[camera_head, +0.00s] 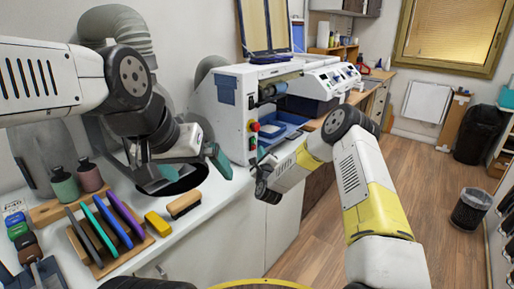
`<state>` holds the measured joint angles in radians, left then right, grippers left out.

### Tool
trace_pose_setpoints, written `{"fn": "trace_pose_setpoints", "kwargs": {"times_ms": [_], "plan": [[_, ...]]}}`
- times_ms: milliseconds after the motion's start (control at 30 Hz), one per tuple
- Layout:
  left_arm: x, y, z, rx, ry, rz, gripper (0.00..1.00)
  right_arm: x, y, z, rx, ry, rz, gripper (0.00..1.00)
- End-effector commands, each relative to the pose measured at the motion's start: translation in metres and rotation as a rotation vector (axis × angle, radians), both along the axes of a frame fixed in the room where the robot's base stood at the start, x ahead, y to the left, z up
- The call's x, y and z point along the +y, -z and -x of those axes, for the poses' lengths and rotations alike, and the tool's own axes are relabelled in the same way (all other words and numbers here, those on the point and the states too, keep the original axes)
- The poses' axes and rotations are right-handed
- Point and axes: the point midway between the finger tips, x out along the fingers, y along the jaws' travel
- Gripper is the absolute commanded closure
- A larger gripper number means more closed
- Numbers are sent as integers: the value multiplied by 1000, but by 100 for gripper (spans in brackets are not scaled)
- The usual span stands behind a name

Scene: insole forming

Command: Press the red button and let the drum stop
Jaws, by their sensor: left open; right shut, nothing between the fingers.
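The red button (254,126) is on the front panel of the white machine (228,112), above a green button (252,141). A dark roller (267,93), which may be the drum, shows in the machine's upper opening; I cannot tell whether it turns. My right gripper (262,156) is shut and empty. In the picture it is just below the two buttons, close to the panel; whether it touches the panel is unclear. The red button is uncovered. My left gripper (188,170) is open and empty over the dark round opening in the counter, left of the machine.
The white counter (190,228) holds two bottles (78,181), a rack of coloured slabs (112,228), a yellow block (157,223) and a brown brush (185,203). A second machine (322,80) stands behind. The wooden floor at right is open, with a black bin (471,209).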

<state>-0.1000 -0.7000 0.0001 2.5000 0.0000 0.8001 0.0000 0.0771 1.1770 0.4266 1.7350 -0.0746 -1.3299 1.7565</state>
Motion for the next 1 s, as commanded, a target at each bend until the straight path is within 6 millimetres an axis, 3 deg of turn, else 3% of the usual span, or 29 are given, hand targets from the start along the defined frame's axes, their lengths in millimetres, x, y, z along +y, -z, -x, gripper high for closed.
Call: {"fn": "trace_pose_setpoints", "kwargs": {"times_ms": [367,800,1000], "plan": [[0,0,0,0,0,0,0,-3,1,2,1,0,0,100],[0,0,0,0,0,0,0,-37,0,26,1,1,0,100],[0,0,0,0,0,0,0,-41,1,31,1,-1,0,100]]}}
